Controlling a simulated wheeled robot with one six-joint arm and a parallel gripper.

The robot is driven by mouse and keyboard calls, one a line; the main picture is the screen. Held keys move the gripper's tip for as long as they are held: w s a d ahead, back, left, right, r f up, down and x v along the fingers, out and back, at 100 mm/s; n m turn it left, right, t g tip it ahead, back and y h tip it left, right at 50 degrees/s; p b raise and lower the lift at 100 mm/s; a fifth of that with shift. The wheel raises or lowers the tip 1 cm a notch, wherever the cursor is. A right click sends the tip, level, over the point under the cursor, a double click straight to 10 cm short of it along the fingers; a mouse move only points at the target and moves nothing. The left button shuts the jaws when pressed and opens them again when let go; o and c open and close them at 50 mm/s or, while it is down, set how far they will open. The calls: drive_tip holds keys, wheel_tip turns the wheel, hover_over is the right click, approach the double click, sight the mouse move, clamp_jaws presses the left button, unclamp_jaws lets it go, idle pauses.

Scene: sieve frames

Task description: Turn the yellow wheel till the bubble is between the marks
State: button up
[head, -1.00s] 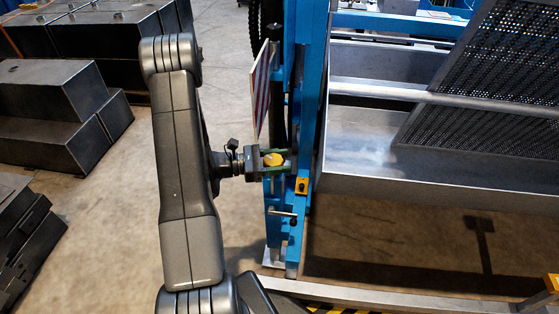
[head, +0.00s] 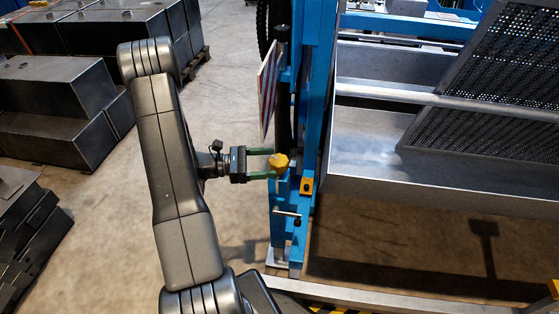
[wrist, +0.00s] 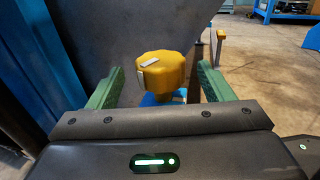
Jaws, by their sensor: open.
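The yellow wheel (head: 279,162) is a lobed knob on the blue upright post (head: 285,215) in the head view. In the wrist view the yellow wheel (wrist: 163,80) has a pale mark on its top and stands ahead, between the lines of the two green fingers. My gripper (head: 270,163) comes from the left, level with the wheel, its fingertips at the wheel's near side. The fingers are apart, with a gap on both sides of the wheel in the wrist view (wrist: 160,70). I cannot make out the bubble or its marks.
A small yellow block (head: 306,186) with a dark spot and a metal T-handle (head: 287,214) sit on the post below the wheel. A red-and-white striped plate (head: 269,90) stands above my gripper. A grey metal trough (head: 400,160) is to the right.

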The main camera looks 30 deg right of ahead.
sight(285, 159)
drive_tip(key=v, duration=0.8)
drive_tip(key=shift+p, duration=0.3)
drive_tip(key=shift+d, duration=0.1)
drive_tip(key=b+x, duration=0.1)
drive_tip(key=x, duration=1.1)
drive_tip(key=shift+s, duration=0.1)
drive_tip(key=shift+x, duration=0.8)
